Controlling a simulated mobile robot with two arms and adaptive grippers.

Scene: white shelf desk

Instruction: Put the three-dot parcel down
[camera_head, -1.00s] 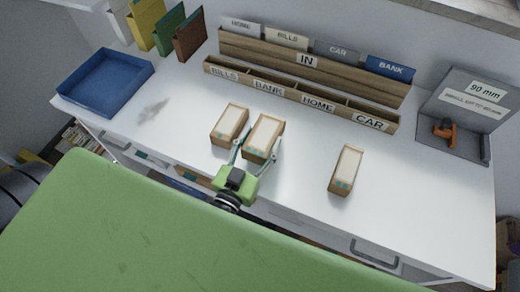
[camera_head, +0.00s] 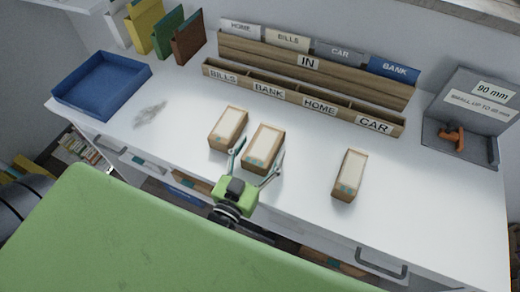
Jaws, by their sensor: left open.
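Three brown parcels with pale tops and small teal marks lie on the white desk. One is the left parcel (camera_head: 228,129), one the middle parcel (camera_head: 264,147) and one stands apart as the right parcel (camera_head: 349,175). The marks are too small for me to count dots. My left gripper (camera_head: 258,156) is open at the front end of the middle parcel. Its fingers are spread on either side of that end, one in the gap beside the left parcel. I cannot tell whether they touch. My right gripper is not in view.
A wooden sorter (camera_head: 300,97) with labelled slots stands behind the parcels. A blue tray (camera_head: 100,87) is at the left. A grey "90 mm" gauge (camera_head: 470,112) with an orange piece (camera_head: 453,138) is at the right. Desk between middle and right parcels is clear.

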